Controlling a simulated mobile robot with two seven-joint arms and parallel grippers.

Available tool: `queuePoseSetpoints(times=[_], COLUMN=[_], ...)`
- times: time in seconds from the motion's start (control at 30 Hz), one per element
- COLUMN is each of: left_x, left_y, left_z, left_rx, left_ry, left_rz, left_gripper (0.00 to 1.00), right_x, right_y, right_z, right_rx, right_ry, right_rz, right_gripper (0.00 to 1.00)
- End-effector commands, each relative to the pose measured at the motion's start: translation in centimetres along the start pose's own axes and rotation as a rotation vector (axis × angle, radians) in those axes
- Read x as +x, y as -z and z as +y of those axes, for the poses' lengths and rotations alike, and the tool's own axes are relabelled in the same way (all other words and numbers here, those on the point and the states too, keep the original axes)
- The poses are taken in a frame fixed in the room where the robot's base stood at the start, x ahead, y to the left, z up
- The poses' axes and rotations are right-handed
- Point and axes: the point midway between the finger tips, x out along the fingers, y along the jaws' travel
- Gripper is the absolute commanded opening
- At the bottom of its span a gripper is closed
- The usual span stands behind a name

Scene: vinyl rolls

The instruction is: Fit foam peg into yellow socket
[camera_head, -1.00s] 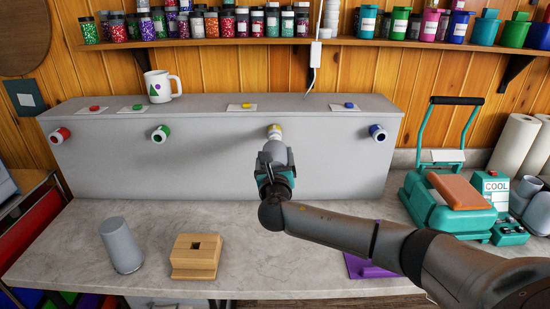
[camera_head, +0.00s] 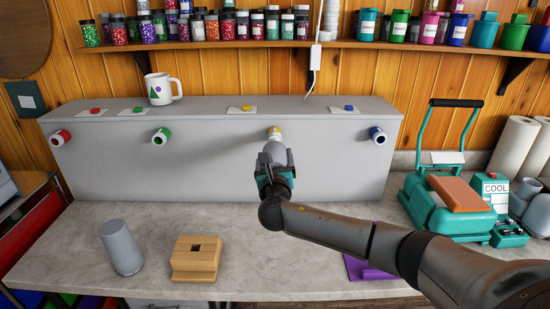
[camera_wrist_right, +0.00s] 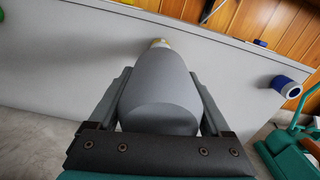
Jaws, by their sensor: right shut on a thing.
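A grey foam peg (camera_wrist_right: 158,92) is between the fingers of my right gripper (camera_wrist_right: 158,108), which is shut on it. In the head view my right gripper (camera_head: 274,165) is in front of the grey panel, just below the yellow socket (camera_head: 274,133). The peg (camera_head: 275,150) points at the yellow socket, and its far end lies over or against the socket's lower part. In the wrist view only a little of the yellow socket (camera_wrist_right: 160,43) shows past the peg's far end. I cannot tell whether the tip is inside. My left gripper is not in view.
The grey panel (camera_head: 220,175) also bears red (camera_head: 61,137), green (camera_head: 160,136) and blue (camera_head: 377,135) sockets. Another grey peg (camera_head: 121,247) stands on the counter beside a wooden block (camera_head: 195,258). A teal press (camera_head: 450,205) stands at right.

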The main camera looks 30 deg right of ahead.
Motion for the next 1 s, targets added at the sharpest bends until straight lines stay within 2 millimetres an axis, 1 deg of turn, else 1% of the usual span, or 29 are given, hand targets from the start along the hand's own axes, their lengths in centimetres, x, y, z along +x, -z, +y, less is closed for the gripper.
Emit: queuePoseSetpoints(times=[0.27, 0.57, 0.97, 1.0], left_x=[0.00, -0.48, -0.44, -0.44], left_y=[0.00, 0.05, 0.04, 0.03], left_z=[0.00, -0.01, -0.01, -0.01], left_rx=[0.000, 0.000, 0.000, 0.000], left_ry=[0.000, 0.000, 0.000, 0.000], left_rz=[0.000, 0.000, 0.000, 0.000], left_gripper=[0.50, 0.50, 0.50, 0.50], right_x=[0.06, 0.28, 0.38, 0.39], right_y=[-0.15, -0.28, -0.36, -0.36], right_z=[-0.05, -0.15, -0.23, -0.24], right_rx=[0.001, 0.000, 0.001, 0.001], right_ry=[0.001, 0.003, 0.005, 0.005], right_rz=[-0.003, -0.004, -0.007, -0.007], right_gripper=[0.00, 0.00, 0.00, 0.86])
